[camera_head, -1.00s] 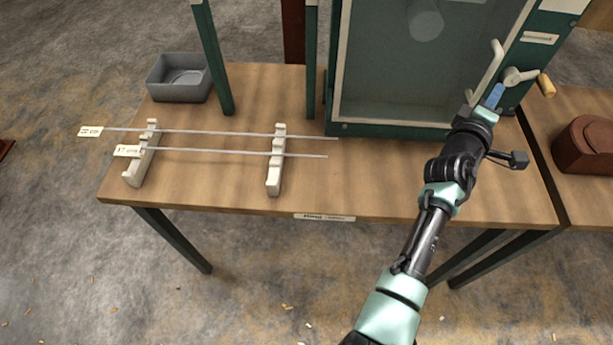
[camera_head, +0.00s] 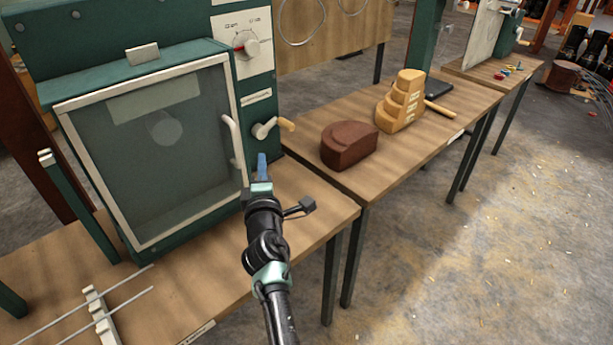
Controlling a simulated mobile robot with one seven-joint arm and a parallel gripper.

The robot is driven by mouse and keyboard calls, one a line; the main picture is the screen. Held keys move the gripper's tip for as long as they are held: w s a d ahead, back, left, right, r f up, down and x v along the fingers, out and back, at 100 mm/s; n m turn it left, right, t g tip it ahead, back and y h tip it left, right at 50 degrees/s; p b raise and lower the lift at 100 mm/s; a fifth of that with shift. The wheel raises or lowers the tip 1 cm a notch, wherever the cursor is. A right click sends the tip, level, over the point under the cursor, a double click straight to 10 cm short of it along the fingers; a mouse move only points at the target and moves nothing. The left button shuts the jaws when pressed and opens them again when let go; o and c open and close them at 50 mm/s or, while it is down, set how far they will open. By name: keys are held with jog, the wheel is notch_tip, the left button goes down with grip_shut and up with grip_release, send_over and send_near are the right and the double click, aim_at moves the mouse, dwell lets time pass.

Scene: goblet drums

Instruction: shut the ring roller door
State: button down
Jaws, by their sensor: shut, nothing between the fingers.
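The ring roller door (camera_head: 238,203) is a glazed panel in a pale frame on the front of a green machine. A round roller end shows dimly behind the glass. I cannot tell whether the door sits flush or slightly ajar. Its white upright handle (camera_head: 233,142) is on the right side. My gripper (camera_head: 262,165) has blue fingertips, is shut and empty, and points up and away. It is just right of the door's lower right part, below the crank, apart from the handle in the picture. Any contact with the door cannot be made out.
A crank (camera_head: 268,130) with a wooden grip sticks out right of the door, close above my fingertips. A dial (camera_head: 246,44) is higher up. A brown block (camera_head: 348,145) and a stepped wooden form (camera_head: 400,102) stand on the right bench. Rods on a white rack (camera_head: 99,314) lie front left.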

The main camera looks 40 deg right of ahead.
jog(key=s+d+p, duration=0.4)
jog(key=s+d, duration=0.2)
jog(key=a+r+m+t, duration=0.25)
jog(key=a+r, duration=0.25)
jog(key=r, duration=0.6)
jog(key=a+r+m+t, duration=0.1)
jog(key=a+r+m, duration=0.3)
jog(key=r, duration=0.7)
jog(key=a+r+m+t, duration=0.2)
jog(key=a+r, duration=0.5)
jog(key=r, duration=0.4)
jog(key=s+a+r+m+t+y, duration=0.2)
jog(key=s+a+r+t+y, duration=0.1)
jog(key=s+a+r, duration=0.4)
jog(key=s+a+r+m+t+y, duration=0.2)
jog(key=s+a+r+y, duration=0.3)
jog(key=s+a+r, duration=0.3)
jog(key=s+r+t, duration=0.1)
jog(key=s+r, duration=0.2)
jog(key=s, duration=0.1)
jog(key=shift+s+a+r, duration=0.25)
jog(key=shift+s+a, duration=0.05)
jog(key=shift+s, duration=0.05)
jog(key=shift+d, duration=0.1)
